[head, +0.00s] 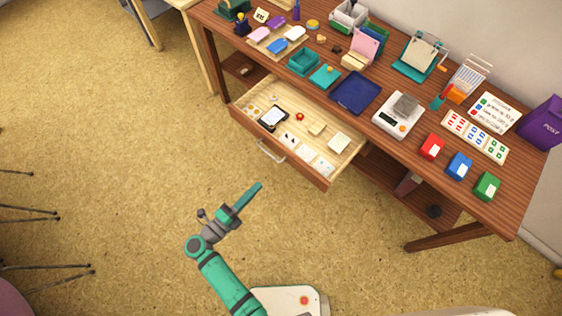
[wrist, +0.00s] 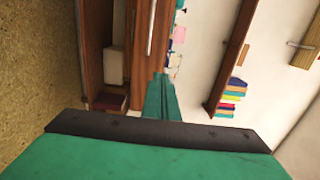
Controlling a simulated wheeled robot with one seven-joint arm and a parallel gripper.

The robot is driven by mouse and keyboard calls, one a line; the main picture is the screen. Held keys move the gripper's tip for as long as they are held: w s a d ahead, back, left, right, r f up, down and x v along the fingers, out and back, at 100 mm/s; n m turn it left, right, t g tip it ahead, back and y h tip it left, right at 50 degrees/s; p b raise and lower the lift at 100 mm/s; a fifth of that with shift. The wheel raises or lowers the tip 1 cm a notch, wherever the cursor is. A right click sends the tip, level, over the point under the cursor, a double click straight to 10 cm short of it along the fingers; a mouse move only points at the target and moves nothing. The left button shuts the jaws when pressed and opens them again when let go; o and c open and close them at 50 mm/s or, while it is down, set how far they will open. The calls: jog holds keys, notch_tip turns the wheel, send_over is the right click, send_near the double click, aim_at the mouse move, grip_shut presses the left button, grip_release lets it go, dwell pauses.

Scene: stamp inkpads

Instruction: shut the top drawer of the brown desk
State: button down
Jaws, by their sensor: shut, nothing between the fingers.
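The brown desk (head: 345,104) runs diagonally across the head view. Its top drawer (head: 327,180) is pulled out on the near side, with a pale wooden inside and a silver bar handle (head: 270,151) on its front. My green gripper (head: 258,186) is shut and empty, above the floor in front of the drawer. It is apart from the drawer front, nearer to me and just below the handle in the picture. In the turned wrist view my shut fingers (wrist: 161,80) point at brown wood, and a pale bar like the handle (wrist: 151,25) shows at the top.
The drawer holds a stamp inkpad (head: 273,118), cards and small items. The desk top carries a scale (head: 398,115), a navy tray (head: 355,93) and red, blue and green boxes. Thin dark legs stand at the left edge. The floor before the drawer is clear.

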aim_at(287, 156)
jog(key=x, duration=1.4)
jog(key=shift+a+f, duration=0.1)
jog(key=shift+f, duration=0.25)
jog(key=shift+w, duration=0.1)
